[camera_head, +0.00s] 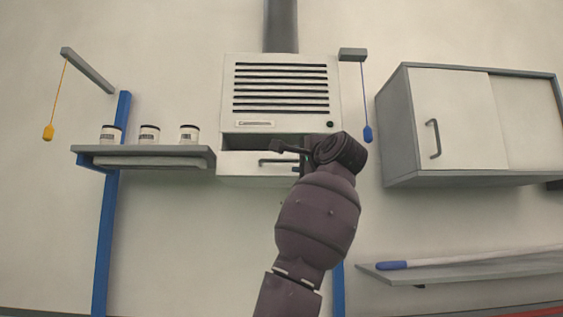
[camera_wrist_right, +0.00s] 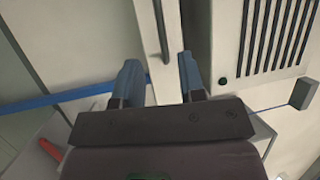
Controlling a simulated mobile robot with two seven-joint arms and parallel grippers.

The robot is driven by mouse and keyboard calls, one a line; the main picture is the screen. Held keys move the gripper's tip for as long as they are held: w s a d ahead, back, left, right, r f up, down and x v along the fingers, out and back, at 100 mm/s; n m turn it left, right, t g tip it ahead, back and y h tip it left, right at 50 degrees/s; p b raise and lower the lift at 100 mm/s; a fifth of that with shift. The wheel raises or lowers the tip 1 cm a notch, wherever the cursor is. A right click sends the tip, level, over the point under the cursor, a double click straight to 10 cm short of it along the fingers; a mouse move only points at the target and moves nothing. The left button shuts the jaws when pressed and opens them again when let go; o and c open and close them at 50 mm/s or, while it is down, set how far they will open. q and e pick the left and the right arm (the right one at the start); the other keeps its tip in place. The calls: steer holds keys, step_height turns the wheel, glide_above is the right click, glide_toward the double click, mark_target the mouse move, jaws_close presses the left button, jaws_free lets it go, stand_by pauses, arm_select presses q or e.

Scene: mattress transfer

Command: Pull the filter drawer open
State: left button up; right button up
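The white filter unit (camera_head: 281,62) hangs on the wall with a slatted grille. Below the grille is the filter drawer (camera_head: 237,165), a white front with a dark bar handle (camera_head: 270,161); a dark gap shows above it. My right gripper (camera_head: 281,148) is in front of the drawer's right part and hides some of it. In the right wrist view, my right gripper (camera_wrist_right: 159,62) is open, with two blue-grey fingers apart. The handle (camera_wrist_right: 162,30) on the drawer front (camera_wrist_right: 145,14) lies ahead, its near end in line between the fingertips. I cannot tell whether they touch. My left gripper is not in view.
A shelf (camera_head: 145,151) with three jars is left of the unit. A white cabinet (camera_head: 462,118) hangs at the right, above a shelf (camera_head: 460,270) with a blue-ended pole. Yellow (camera_head: 48,132) and blue (camera_head: 368,134) pulls hang on cords.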

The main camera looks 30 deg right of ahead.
mark_target(283, 161)
steer(key=p+x, duration=0.3)
steer(key=x, duration=0.6)
steer(key=shift+a, duration=0.15)
steer(key=shift+p+x, duration=0.4)
steer(key=shift+x, duration=0.35)
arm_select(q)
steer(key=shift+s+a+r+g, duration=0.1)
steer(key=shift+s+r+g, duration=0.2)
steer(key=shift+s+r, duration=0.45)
arm_select(e)
steer(key=shift+w, duration=0.1)
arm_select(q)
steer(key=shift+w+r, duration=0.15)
arm_select(e)
steer(key=shift+c, duration=0.5)
jaws_close()
